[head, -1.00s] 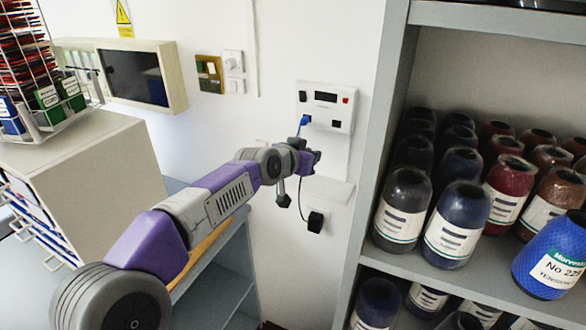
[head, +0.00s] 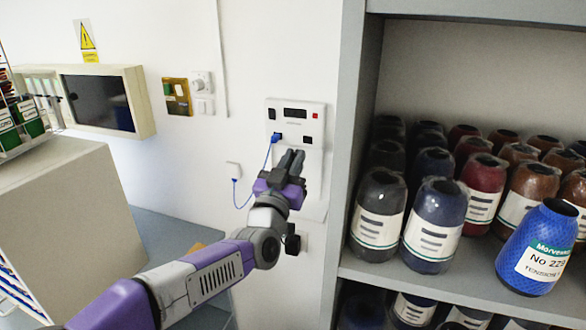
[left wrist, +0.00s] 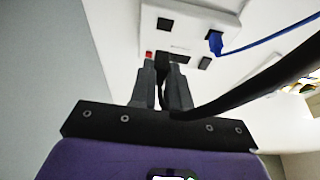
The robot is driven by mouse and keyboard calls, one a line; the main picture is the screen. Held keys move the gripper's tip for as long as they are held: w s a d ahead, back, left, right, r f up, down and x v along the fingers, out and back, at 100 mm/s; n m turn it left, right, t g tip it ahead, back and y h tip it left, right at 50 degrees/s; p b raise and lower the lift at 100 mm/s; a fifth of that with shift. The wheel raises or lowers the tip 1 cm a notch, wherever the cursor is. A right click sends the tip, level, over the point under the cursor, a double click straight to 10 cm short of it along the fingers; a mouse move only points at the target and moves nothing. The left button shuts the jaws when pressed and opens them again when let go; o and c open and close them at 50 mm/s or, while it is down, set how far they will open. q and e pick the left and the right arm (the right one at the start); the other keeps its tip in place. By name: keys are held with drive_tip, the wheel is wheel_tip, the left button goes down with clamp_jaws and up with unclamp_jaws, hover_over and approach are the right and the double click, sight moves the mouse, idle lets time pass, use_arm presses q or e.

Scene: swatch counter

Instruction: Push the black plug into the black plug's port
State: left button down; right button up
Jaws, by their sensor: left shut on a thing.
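My left gripper (head: 291,158) is in front of the lower part of the white wall panel (head: 301,107). In the left wrist view its fingers (left wrist: 162,88) are shut on the black plug (left wrist: 162,65), whose thick black cable (left wrist: 255,88) runs off to the right. The fingers hide the plug in the head view. The panel shows two empty dark ports, an upper left one (head: 272,114) and a lower right one (head: 308,140). Which belongs to the black plug is not marked. The plug appears apart from the panel. My right gripper is not in view.
A black box (head: 293,243) is on the wall below.

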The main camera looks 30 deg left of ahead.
use_arm(q)
drive_tip(key=shift+s+d+r, duration=0.1)
drive_tip(key=shift+s+r, duration=0.05)
drive_tip(key=shift+s, duration=0.15)
drive_tip(key=shift+w, duration=0.15)
drive_tip(key=shift+w+a+p, duration=0.25)
drive_tip(key=shift+w+p, duration=0.15)
drive_tip(key=shift+w, duration=0.5)
drive_tip(key=shift+w+a+p, duration=0.2)
drive_tip(key=shift+w+p, duration=0.2)
drive_tip(key=shift+w, duration=0.45)
drive_tip(key=shift+w+a+p, duration=0.25)
drive_tip(key=shift+w+p, duration=0.15)
drive_tip(key=shift+w, duration=0.5)
drive_tip(key=shift+b, duration=0.45)
drive_tip(key=shift+b, duration=0.45)
drive_tip(key=shift+b, duration=0.3)
drive_tip(key=shift+w+a, duration=0.15)
drive_tip(key=shift+w, duration=0.45)
idle(0.5)
